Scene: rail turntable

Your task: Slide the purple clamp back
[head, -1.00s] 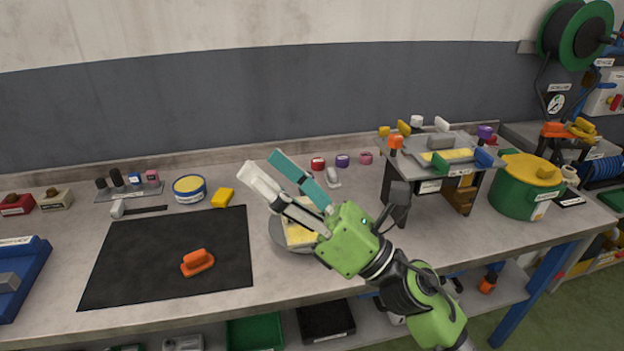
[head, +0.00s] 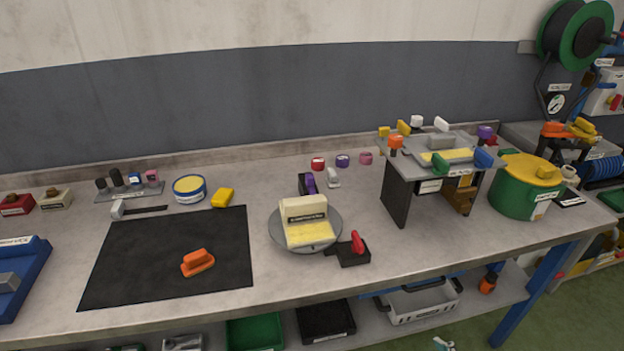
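The purple clamp (head: 309,184) is a small dark block with an upright purple handle. It stands on the workbench just behind the round grey turntable (head: 275,238). On the turntable sits a cream block with a yellow sloped front (head: 308,219). A similar dark clamp with a red handle (head: 356,242) stands at the turntable's front right. A small pale and teal piece, seemingly the tip of my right gripper (head: 443,344), shows at the bottom edge, far from the purple clamp. Its opening cannot be made out. My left gripper is out of view.
A raised stand (head: 397,202) with coloured knobs is to the right, beside a green pot (head: 518,200). A black mat (head: 130,270) with an orange handled tool (head: 197,262) is to the left. Small coloured rolls (head: 342,160) and a white-handled piece (head: 333,179) are near the purple clamp.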

